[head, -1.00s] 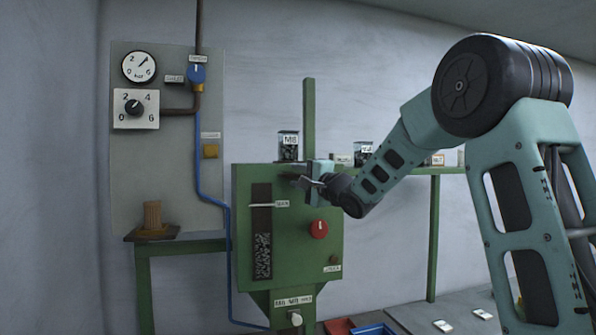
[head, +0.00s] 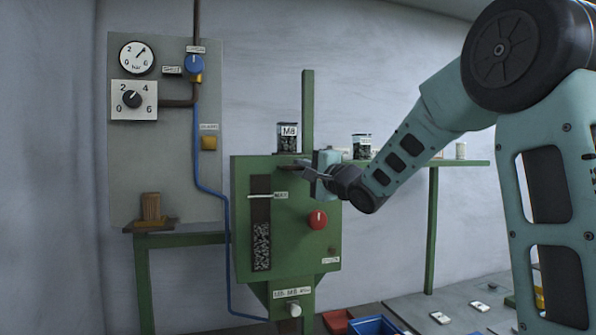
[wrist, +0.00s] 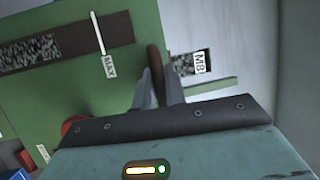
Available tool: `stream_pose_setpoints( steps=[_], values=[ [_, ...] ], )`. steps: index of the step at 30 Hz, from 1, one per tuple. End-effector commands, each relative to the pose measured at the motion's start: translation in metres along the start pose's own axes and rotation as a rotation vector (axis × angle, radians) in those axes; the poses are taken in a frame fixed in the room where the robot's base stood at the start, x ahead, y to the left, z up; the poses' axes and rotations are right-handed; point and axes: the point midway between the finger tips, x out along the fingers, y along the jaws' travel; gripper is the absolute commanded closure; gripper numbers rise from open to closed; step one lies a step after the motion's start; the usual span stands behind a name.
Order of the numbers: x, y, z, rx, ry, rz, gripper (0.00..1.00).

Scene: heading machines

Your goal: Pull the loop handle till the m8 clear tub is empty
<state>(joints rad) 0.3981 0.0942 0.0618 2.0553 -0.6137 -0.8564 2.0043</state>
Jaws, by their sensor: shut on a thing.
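The M8 clear tub (head: 288,138) stands upright on top of the green machine (head: 215,205). Dark small pieces show inside it, and its labelled side also shows in the wrist view (wrist: 190,64). The loop handle (wrist: 156,70) is a brown ring at the machine's upper edge, beside the tub. My gripper (wrist: 158,92) is shut on it, one finger on each side of the ring. In the head view my gripper (head: 306,172) is at the machine's upper right, and it hides part of the handle.
The machine front has a window (head: 262,215) of grey pieces below a MAX mark, and a red knob (head: 317,219). A shelf (head: 445,164) at right holds another tub (head: 361,147). A blue tray (head: 375,326) lies low in front. A gauge panel (head: 165,180) is at left.

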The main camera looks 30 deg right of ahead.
Motion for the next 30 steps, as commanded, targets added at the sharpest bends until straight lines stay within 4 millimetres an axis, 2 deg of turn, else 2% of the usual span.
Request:
stream_pose_setpoints(
  steps=[3, 12, 13, 15, 25, 30],
  values=[
    [-0.010, -0.002, 0.004, -0.001, -0.001, -0.001, 1.00],
    [-0.011, -0.001, 0.005, 0.000, -0.002, 0.003, 1.00],
    [-0.011, 0.000, 0.005, 0.001, -0.002, 0.003, 0.79],
    [-0.011, 0.000, 0.005, 0.001, -0.002, 0.003, 0.66],
    [-0.014, -0.001, 0.004, 0.000, 0.000, 0.001, 0.66],
    [-0.036, 0.001, 0.004, -0.003, 0.003, -0.001, 0.66]
  ],
)
